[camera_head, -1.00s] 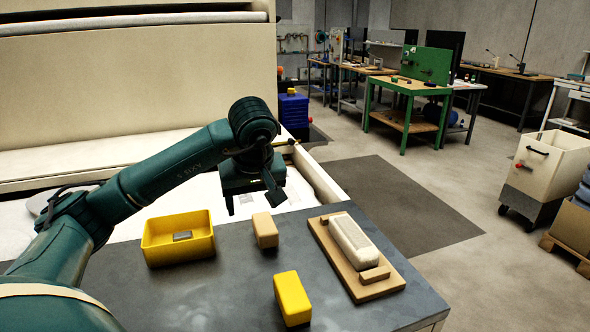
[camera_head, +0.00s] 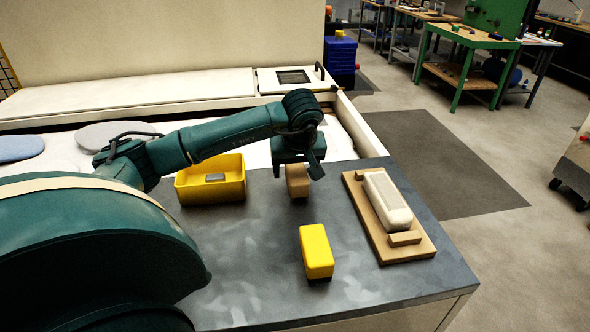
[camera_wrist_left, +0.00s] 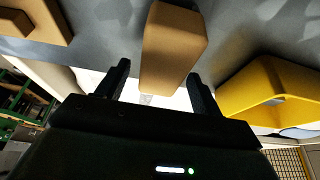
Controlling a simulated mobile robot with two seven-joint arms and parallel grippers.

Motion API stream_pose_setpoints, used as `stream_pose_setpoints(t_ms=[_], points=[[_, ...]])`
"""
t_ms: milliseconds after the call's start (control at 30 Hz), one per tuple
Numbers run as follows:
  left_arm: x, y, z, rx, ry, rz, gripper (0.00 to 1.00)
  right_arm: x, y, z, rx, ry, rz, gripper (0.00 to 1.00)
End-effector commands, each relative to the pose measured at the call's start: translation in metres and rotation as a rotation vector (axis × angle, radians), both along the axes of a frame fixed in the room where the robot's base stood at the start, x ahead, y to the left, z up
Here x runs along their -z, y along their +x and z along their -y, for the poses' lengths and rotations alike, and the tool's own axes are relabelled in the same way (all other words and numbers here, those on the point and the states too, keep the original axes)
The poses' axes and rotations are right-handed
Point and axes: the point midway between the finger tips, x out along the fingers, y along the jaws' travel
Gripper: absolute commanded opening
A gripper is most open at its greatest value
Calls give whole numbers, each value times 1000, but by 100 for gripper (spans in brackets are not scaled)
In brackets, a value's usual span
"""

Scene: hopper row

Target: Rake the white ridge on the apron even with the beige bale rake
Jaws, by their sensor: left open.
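A beige upright block (camera_head: 297,186), seemingly the bale rake, stands on the dark tabletop. My left gripper (camera_head: 296,172) is open just above and behind it, hiding its upper part. In the left wrist view, the beige block (camera_wrist_left: 174,45) shows between and beyond the two spread fingers (camera_wrist_left: 158,72); I see no grip on it. I cannot make out the white ridge clearly. My right gripper is not in view.
A yellow bin (camera_head: 211,193) with a small grey piece stands left of the block. A yellow block (camera_head: 316,250) stands nearer. A wooden board (camera_head: 364,219) carrying a cream bar (camera_head: 387,200) lies to the right. The near right tabletop is clear.

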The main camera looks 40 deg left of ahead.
Motion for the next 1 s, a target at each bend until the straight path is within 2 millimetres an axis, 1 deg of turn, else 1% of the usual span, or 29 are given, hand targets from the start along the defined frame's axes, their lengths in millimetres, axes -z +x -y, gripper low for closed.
stream_pose_setpoints(t_ms=[100,200,500,567,1000], points=[[11,3,-3,0,-1,-1,66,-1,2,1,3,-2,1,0],[16,4,-5,0,0,-1,66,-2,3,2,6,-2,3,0],[18,5,-5,0,0,0,66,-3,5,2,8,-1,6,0],[18,5,-5,0,0,0,62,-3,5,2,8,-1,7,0],[18,5,-5,0,0,0,26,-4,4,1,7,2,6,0]])
